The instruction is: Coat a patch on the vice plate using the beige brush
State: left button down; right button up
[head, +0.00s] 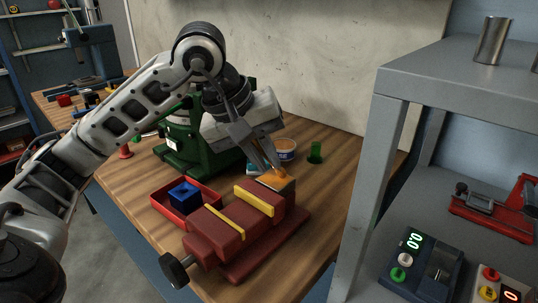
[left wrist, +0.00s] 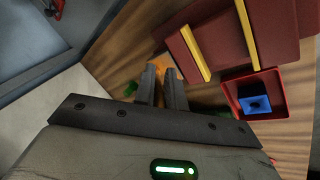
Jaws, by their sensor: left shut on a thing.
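The red vice (head: 245,225) with two yellow jaw strips stands on the wooden bench. A small plate (head: 289,186) at its far end carries an orange patch (head: 274,181). My left gripper (head: 272,166) points down just over this plate and is shut on the brush, which is mostly hidden by the fingers. Whether the brush tip touches the plate I cannot tell. In the left wrist view the fingers (left wrist: 162,88) are close together, with orange showing beyond their tips. The vice (left wrist: 215,40) also shows there. My right gripper is not in view.
A red tray (head: 204,206) holding a blue block (head: 184,193) lies left of the vice. A green machine (head: 178,158) stands behind my gripper. A grey shelf (head: 378,125) rises at the right.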

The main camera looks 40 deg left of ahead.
pick_arm(q)
jog(key=shift+s+b, duration=0.3)
jog(key=shift+s, duration=0.45)
jog(key=s+b, duration=0.2)
jog(key=s, duration=0.1)
jog(key=shift+s+a, duration=0.15)
jog(key=shift+a, duration=0.05)
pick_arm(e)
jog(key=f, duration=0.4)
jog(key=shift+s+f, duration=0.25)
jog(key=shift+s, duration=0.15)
pick_arm(q)
notch_tip(320, 180, up, 6)
jog(key=p, duration=0.5)
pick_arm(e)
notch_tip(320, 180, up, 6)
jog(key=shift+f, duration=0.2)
